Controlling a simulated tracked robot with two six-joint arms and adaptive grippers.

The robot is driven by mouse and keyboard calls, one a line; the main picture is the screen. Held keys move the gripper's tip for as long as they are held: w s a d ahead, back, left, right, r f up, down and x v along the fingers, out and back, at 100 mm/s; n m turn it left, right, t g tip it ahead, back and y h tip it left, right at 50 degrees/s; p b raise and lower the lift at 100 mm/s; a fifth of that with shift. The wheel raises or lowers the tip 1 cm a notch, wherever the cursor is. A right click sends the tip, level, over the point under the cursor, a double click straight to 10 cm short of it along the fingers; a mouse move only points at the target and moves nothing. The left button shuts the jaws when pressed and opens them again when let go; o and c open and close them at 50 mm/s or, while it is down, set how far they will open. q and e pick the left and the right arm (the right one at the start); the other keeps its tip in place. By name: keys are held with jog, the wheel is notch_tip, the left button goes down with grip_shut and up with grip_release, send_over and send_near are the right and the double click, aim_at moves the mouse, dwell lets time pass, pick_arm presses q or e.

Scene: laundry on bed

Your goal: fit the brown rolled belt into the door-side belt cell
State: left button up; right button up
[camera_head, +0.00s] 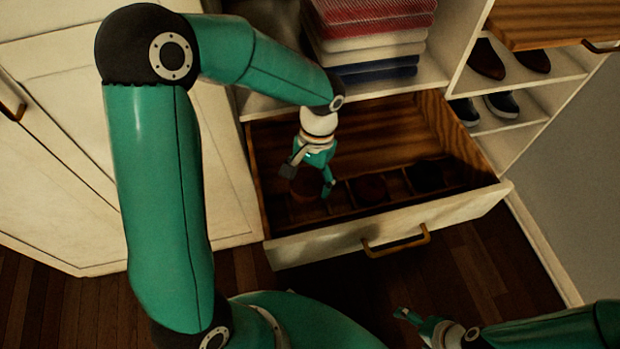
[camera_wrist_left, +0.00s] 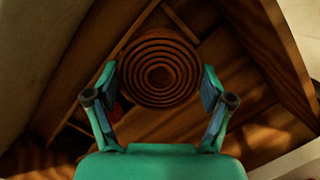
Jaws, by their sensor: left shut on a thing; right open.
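The brown rolled belt (camera_head: 304,188) is a dark coil at the left end of the drawer's front row of cells. In the left wrist view the belt (camera_wrist_left: 159,72) shows its rings face-on between the two fingers. My left gripper (camera_head: 309,178) reaches down into the drawer and is shut on the belt. The belt's underside is hidden, so I cannot tell whether it rests on the cell floor. My right gripper (camera_head: 415,326) is open and empty, outside the drawer at the lower right.
The open wooden drawer (camera_head: 395,220) has cell dividers along its front. Dark rolled belts sit in the middle cell (camera_head: 370,189) and right cell (camera_head: 427,176). Folded clothes (camera_head: 372,40) are stacked above. Shoes (camera_head: 503,105) stand on right shelves. The drawer's back is bare.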

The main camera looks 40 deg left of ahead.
aim_at(313, 175)
pick_arm(q)
jog(key=shift+f, duration=0.1)
jog(key=shift+f+b, duration=2.35)
jog(key=shift+f, duration=0.45)
jog(key=shift+f, duration=0.2)
jog(key=shift+f+b, duration=0.35)
jog(key=shift+b, duration=0.1)
jog(key=shift+f+b, duration=0.8)
jog(key=shift+f, duration=0.2)
jog(key=o, duration=1.3)
jog(key=shift+c, duration=0.2)
jog(key=shift+r, duration=0.15)
jog(key=r, duration=0.3)
jog(key=w+r, duration=0.1)
jog(key=r, duration=0.3)
jog(key=w+r, duration=0.1)
jog(key=r, duration=0.3)
jog(key=shift+w+r, duration=0.1)
jog(key=shift+r, duration=0.15)
